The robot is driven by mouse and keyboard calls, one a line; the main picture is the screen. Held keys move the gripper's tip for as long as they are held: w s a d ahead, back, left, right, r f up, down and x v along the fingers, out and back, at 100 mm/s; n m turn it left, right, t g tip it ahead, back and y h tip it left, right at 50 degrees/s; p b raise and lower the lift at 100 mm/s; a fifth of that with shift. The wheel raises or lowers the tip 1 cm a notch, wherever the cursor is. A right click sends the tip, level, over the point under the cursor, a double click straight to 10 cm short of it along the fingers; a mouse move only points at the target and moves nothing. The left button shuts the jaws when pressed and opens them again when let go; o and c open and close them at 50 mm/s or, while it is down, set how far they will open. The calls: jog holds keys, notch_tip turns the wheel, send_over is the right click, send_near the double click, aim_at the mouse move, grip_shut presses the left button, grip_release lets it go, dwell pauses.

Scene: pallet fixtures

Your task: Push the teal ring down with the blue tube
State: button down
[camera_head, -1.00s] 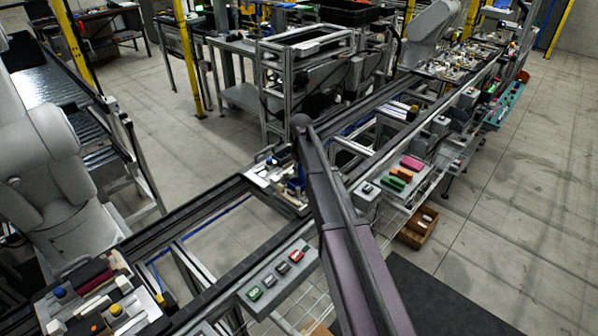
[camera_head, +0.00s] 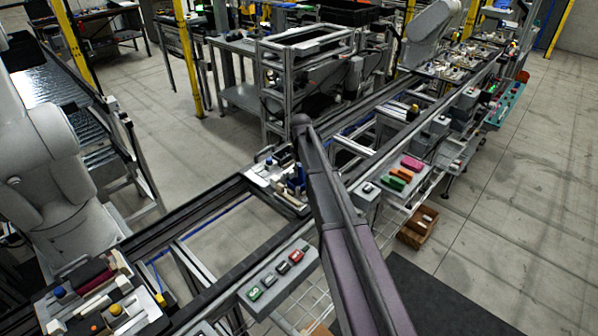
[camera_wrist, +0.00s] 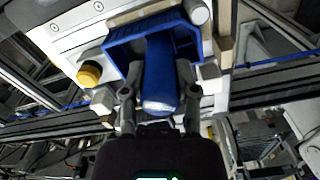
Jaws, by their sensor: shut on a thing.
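The blue tube (camera_wrist: 160,72) is in the middle of the wrist view, with a pale, shiny near end. My gripper (camera_wrist: 158,102) is shut on it, one dark finger on each side. The tube lies in front of a blue bracket-like holder (camera_wrist: 122,47) on a light plate; I cannot tell whether it is seated in the holder or apart from it. In the head view my arm hides the gripper, and only small blue parts (camera_head: 299,172) show beside it on the pallet. I cannot make out the teal ring in either view.
A yellow knob (camera_wrist: 89,74) sits left of the blue holder. The pallet (camera_head: 262,176) rests on dark conveyor rails. A grey button box (camera_head: 277,277) is in front, and another box with coloured blocks (camera_head: 397,180) is to the right. A second loaded pallet is at lower left.

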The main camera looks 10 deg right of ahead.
jog(key=shift+r, duration=0.2)
jog(key=shift+r+p, duration=3.8)
jog(key=shift+p, duration=0.15)
jog(key=shift+f, duration=0.1)
